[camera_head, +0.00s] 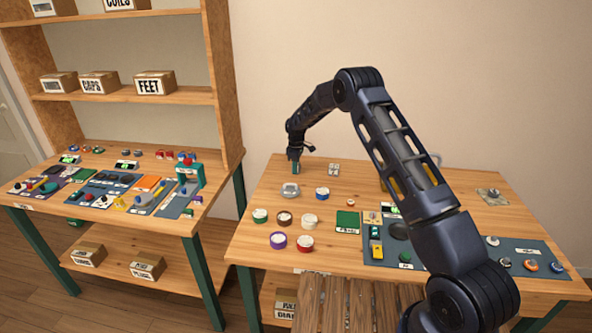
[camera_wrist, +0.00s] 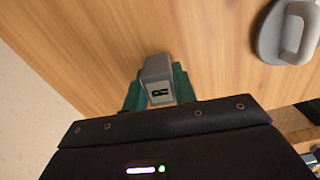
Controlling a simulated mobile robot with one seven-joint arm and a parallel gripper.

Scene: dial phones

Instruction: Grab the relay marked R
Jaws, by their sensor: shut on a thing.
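The relay marked R (camera_wrist: 155,68) is a small grey block with a dark letter on a pale label, which looks turned on its side in the wrist view. My gripper (camera_wrist: 157,88) is shut on it, with a green finger on each side. In the head view my gripper (camera_head: 295,166) points down at the back left of the right-hand table (camera_head: 400,176). The relay is too small and covered there to make out. I cannot tell whether it touches the tabletop.
A grey handled piece (camera_wrist: 286,32) lies close by, also in the head view (camera_head: 290,190). A small white item (camera_head: 333,169) is to the right. Several round tubs, a green square (camera_head: 347,221) and a blue-grey mat (camera_head: 535,258) lie nearer the front.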

